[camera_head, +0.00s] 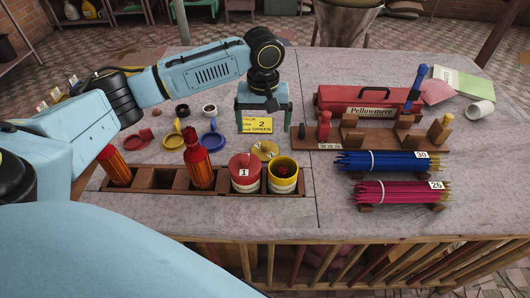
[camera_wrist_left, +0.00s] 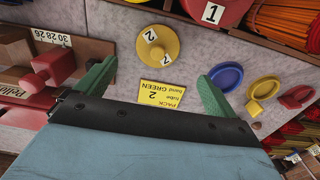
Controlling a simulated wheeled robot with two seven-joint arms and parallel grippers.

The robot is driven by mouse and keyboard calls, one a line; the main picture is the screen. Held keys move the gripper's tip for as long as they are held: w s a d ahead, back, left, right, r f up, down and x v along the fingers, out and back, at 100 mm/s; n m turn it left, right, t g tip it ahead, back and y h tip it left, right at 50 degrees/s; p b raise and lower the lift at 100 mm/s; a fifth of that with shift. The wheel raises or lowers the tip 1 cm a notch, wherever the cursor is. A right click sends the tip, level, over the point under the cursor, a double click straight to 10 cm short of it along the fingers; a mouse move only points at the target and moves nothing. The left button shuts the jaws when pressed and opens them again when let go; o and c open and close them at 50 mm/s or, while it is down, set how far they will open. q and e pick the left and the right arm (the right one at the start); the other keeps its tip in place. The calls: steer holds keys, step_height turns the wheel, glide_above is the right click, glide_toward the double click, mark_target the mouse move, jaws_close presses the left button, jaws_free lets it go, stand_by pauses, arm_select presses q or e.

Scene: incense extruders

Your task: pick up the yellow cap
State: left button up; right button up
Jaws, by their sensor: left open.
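The yellow cap (camera_head: 265,151), a round disc with a knob and "2" labels, lies on the table behind the red and yellow tubs. In the left wrist view the cap (camera_wrist_left: 172,42) is beyond the fingertips, roughly centred between them. My left gripper (camera_head: 263,120) points down above the table, behind the cap. Its green fingers are wide apart and empty, and they also show in the left wrist view (camera_wrist_left: 155,85). The yellow tub (camera_head: 283,187) is open, with something red inside. My right gripper is not in view.
A yellow card (camera_head: 257,126) reading "2 GREEN" lies beneath the gripper. The red tub (camera_head: 246,186), marked 1, stands beside the yellow one in a wooden rack (camera_head: 150,180). Blue (camera_head: 213,141) and smaller yellow (camera_head: 172,141) pieces lie left. A red toolbox (camera_head: 345,98) stands right.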

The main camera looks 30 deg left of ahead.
mark_target(265, 144)
arm_select(q)
step_height(265, 144, down, 4)
steer(key=shift+r, duration=0.25)
steer(key=f, duration=0.2)
steer(key=f+b, duration=0.1)
steer(key=shift+d+f, duration=0.2)
steer(key=shift+f, duration=0.4)
steer(key=c, duration=1)
steer(key=shift+c, duration=0.2)
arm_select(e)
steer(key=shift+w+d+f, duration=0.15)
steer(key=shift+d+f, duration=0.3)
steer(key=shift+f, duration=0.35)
